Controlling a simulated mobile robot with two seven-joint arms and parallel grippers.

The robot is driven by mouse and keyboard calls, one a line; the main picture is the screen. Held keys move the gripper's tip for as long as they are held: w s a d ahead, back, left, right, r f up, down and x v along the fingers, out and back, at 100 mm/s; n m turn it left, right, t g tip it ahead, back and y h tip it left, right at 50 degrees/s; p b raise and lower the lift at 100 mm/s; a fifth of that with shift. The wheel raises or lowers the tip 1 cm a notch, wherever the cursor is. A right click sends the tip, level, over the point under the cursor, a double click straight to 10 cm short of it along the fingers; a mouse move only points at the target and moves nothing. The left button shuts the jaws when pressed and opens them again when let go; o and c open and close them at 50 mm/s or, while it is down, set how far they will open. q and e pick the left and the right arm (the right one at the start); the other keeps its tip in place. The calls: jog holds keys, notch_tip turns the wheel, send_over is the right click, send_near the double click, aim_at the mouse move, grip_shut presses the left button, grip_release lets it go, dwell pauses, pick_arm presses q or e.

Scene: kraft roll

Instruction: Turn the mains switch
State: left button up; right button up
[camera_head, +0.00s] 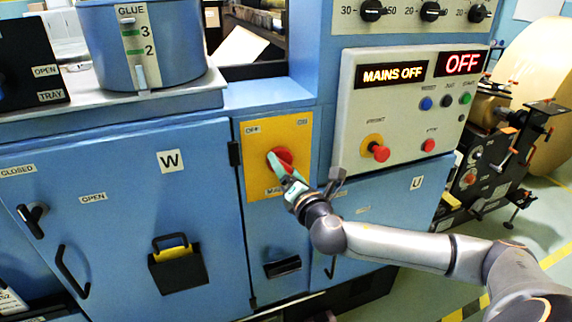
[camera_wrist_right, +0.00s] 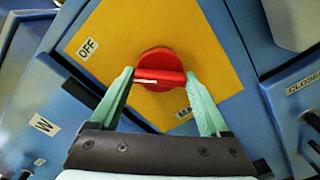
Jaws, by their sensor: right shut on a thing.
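The mains switch is a red rotary knob (camera_head: 284,156) on a yellow plate (camera_head: 293,133) on the blue machine front. In the right wrist view the red knob (camera_wrist_right: 160,66) has a raised bar with a white mark at its left end, on the side of the OFF label (camera_wrist_right: 88,48). My right gripper (camera_head: 277,163) is at the knob, and its pale green fingers are shut on the ends of the bar, one on each side, in the wrist view (camera_wrist_right: 160,82). My left gripper is not in view.
A control panel (camera_head: 400,120) with a red knob on yellow (camera_head: 378,150) and several buttons is right of the plate. A blue door marked W (camera_head: 120,200) is at the left, with a black box on it. A glue pot (camera_head: 180,50) stands on the ledge above.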

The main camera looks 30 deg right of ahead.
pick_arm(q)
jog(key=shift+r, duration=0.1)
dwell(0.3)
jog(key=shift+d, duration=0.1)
pick_arm(e)
jog(key=o, duration=1.2)
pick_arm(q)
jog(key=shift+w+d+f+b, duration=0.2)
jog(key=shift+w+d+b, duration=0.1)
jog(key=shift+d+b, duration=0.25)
pick_arm(e)
jog(key=shift+v, duration=6.3)
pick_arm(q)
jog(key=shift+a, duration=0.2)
